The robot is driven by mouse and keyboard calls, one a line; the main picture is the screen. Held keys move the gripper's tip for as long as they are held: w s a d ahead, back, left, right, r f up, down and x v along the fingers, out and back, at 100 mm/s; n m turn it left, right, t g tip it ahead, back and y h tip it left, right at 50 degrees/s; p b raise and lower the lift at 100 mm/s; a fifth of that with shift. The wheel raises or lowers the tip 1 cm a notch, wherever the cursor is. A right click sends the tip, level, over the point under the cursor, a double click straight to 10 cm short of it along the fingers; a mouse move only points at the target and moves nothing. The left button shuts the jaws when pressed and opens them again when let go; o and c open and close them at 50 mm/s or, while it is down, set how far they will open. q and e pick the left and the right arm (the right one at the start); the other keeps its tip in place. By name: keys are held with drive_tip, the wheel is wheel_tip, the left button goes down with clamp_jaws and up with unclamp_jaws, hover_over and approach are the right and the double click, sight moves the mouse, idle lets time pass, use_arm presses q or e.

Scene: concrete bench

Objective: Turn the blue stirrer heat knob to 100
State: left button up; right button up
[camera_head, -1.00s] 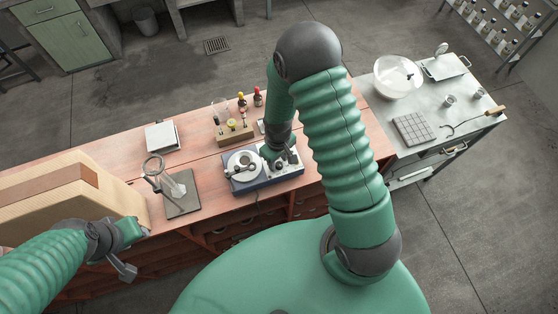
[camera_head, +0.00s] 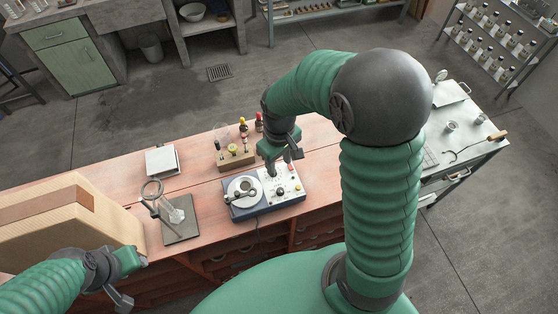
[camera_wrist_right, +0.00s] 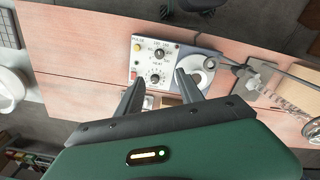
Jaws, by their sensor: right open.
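The blue stirrer (camera_head: 262,208) sits on the bench with a round plate on its left and a white control panel (camera_head: 289,183) on its right. In the right wrist view the panel (camera_wrist_right: 148,64) shows two dark knobs, an upper knob (camera_wrist_right: 159,53) and a lower knob (camera_wrist_right: 155,78). The lower one seems to be under the word HEAT; its exact setting is too small to read. My right gripper (camera_head: 284,164) is open and empty above the panel, and its fingers (camera_wrist_right: 160,80) frame the lower knob without visible contact.
A wooden block with small bottles (camera_head: 236,160) stands behind the stirrer. The bench right of the stirrer is clear.

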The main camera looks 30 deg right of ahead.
sight(280, 189)
use_arm(q)
drive_tip(key=shift+w+f, duration=0.1)
use_arm(e)
drive_tip(key=shift+w+r, duration=0.1)
drive_tip(key=shift+r, duration=0.5)
use_arm(q)
drive_tip(key=shift+f, duration=0.1)
use_arm(e)
drive_tip(key=shift+m, duration=0.3)
drive_tip(key=f, duration=1.6)
drive_tip(key=shift+s+f, duration=0.1)
drive_tip(key=shift+s, duration=0.1)
drive_tip(key=shift+d+f, duration=0.1)
drive_tip(key=shift+f, duration=0.2)
use_arm(q)
drive_tip(key=shift+w+d, duration=0.15)
drive_tip(key=shift+d, duration=0.2)
use_arm(e)
drive_tip(key=shift+c, duration=0.2)
